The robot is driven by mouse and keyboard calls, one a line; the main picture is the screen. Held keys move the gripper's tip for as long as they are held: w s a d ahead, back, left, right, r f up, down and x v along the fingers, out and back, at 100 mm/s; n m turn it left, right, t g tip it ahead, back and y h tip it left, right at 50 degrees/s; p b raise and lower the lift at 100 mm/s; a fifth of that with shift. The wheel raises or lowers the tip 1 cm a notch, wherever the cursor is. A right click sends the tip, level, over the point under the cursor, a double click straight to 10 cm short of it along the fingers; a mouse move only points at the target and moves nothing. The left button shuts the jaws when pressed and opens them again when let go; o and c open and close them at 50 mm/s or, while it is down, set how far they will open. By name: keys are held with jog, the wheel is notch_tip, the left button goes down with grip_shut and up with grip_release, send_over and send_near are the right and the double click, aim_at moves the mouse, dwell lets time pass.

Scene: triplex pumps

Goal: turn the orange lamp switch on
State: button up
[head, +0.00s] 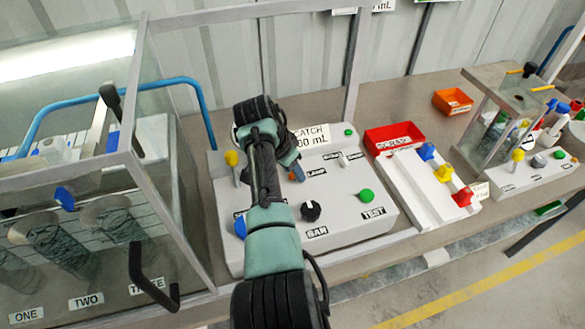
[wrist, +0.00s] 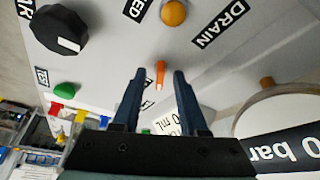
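The orange lamp switch is a small orange lever (wrist: 160,74) on the light grey control panel (head: 350,228). In the head view a bit of the lever (head: 292,177) shows beside the LAMP label (head: 316,172), mostly hidden by my gripper. My gripper (wrist: 157,72) is open, its two dark blue fingers pointing at the panel. In the wrist view the lever appears between the fingertips, with a gap on each side. I cannot tell how deep the tips reach around it, and no contact is visible. In the head view my gripper (head: 291,166) is low over the panel.
A black rotary knob (head: 311,211) and green buttons (head: 366,195) sit on the same panel. An orange round knob (wrist: 173,12) lies near the DRAIN label (wrist: 219,23). A round gauge (wrist: 285,120) is close by. A glass-walled case (head: 75,170) stands at left.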

jog(key=v, duration=1.3)
jog(key=shift+b, duration=0.3)
jog(key=shift+d, duration=0.1)
